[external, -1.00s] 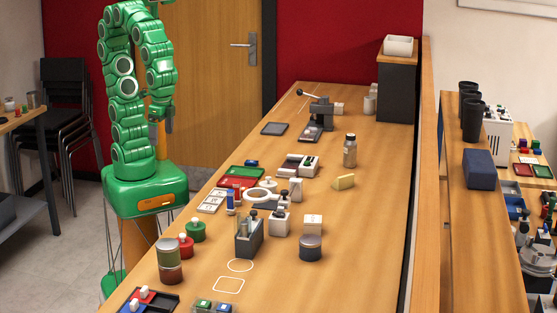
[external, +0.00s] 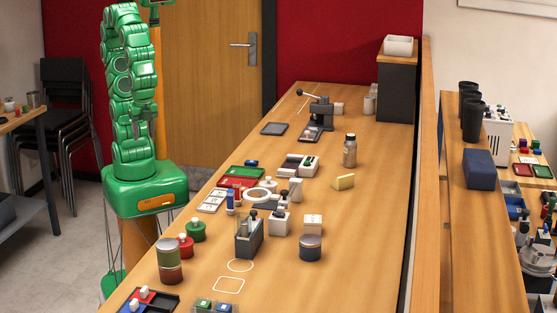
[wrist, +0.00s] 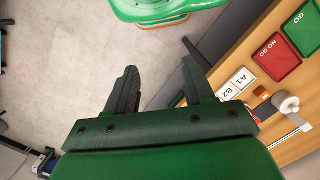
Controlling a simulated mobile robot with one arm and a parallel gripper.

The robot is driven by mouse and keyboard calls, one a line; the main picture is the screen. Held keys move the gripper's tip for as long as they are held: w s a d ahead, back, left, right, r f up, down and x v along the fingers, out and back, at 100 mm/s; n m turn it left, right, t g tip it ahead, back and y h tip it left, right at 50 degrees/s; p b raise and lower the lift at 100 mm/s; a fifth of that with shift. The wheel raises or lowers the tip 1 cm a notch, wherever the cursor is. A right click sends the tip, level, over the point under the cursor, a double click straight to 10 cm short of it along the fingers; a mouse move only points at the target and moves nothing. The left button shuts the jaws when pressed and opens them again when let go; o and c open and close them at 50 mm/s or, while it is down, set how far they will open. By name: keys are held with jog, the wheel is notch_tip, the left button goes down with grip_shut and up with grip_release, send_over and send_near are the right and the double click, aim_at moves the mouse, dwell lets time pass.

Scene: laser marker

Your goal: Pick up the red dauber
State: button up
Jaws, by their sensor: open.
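The red dauber (external: 185,246) is a small red pot with a knob on top. It stands upright on the bench's near left edge in the external view, beside a similar green dauber (external: 195,230) and close to a two-tone jar. My gripper (wrist: 162,82) is open and empty in the wrist view, with bare floor between its fingers. In the external view my arm is folded up above its green base, left of the bench and well away from the red dauber. I cannot make out the red dauber in the wrist view.
The jar (external: 169,260), with a brown lower part, stands just left of the red dauber. A dark stand (external: 249,238) is to its right. Red and green trays (external: 238,182) lie farther back. The bench's right side is mostly clear.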

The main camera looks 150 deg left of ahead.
jog(key=w+a+r+m+t+y, duration=0.25)
jog(key=w+a+r, duration=0.2)
jog(key=w, duration=0.75)
jog(key=w+a+r+m+t+y, duration=0.15)
jog(key=w+a+r+t, duration=0.35)
jog(key=w, duration=0.6)
jog(key=n+t+h, duration=0.4)
jog(key=n+h, duration=0.9)
jog(key=n, duration=1.8)
send_near(237, 186)
jog(key=x, duration=0.2)
jog(key=shift+w+d+r, duration=0.15)
jog(key=shift+w+d, duration=0.05)
jog(key=shift+d, duration=0.2)
jog(key=shift+h, duration=0.3)
jog(key=shift+a+f+x, duration=0.1)
jog(key=shift+a+x, duration=0.05)
jog(key=shift+x, duration=1.8)
jog(key=shift+a+f+x, duration=0.1)
jog(key=shift+a+x, duration=0.05)
jog(key=shift+x, duration=1.8)
jog(key=shift+w, duration=0.2)
jog(key=shift+c, duration=0.3)
